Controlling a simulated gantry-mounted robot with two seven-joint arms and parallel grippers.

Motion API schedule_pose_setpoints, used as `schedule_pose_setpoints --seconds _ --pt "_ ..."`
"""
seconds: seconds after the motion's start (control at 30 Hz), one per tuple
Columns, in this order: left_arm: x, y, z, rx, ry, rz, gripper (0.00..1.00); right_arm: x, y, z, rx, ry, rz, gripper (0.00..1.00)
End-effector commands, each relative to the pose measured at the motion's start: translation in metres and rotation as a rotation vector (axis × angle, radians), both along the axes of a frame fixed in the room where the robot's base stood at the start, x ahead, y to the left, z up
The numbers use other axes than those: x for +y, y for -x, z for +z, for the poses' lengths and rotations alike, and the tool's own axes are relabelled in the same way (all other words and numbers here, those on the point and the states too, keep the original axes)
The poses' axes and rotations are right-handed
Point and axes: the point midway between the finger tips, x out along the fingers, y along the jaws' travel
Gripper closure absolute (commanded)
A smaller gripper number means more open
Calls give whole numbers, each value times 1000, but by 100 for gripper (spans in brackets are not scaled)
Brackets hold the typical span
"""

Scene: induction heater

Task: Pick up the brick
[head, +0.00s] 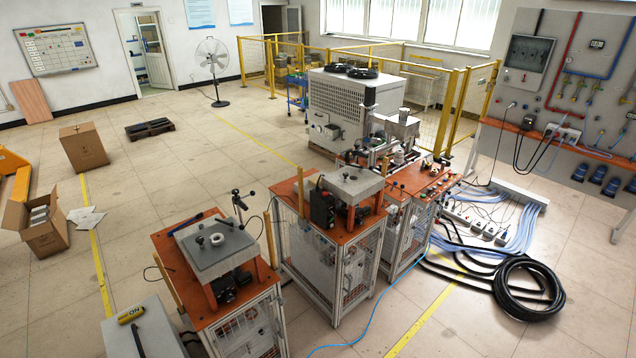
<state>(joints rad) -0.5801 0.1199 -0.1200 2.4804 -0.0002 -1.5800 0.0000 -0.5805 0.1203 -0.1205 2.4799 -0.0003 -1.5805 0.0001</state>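I cannot make out a thing that is clearly a brick in the head view. Several pale blocks (39,215) lie inside an open cardboard box on the floor at the left, too small to tell what they are. A grey slab (222,252) with a white ring (217,239) on it tops the nearest orange-topped bench. Another grey block (352,184) sits on the middle bench. Neither of my grippers shows in the view.
The nearest orange-topped bench (170,250) and the middle one stand close together. A coiled black hose (528,288) and loose cables lie on the floor at the right. A closed carton (84,148) stands at the left. Open floor lies left of the benches.

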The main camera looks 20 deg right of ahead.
Motion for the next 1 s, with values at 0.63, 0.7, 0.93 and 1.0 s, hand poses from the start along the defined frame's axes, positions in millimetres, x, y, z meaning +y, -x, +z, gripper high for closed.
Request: schedule_pose_setpoints --seconds 0.63,0.7,0.93,1.0 --pt "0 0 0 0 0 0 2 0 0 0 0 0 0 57" --pt "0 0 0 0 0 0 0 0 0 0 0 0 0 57" --pt "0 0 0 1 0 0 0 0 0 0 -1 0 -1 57" --pt "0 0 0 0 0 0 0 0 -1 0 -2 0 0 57"
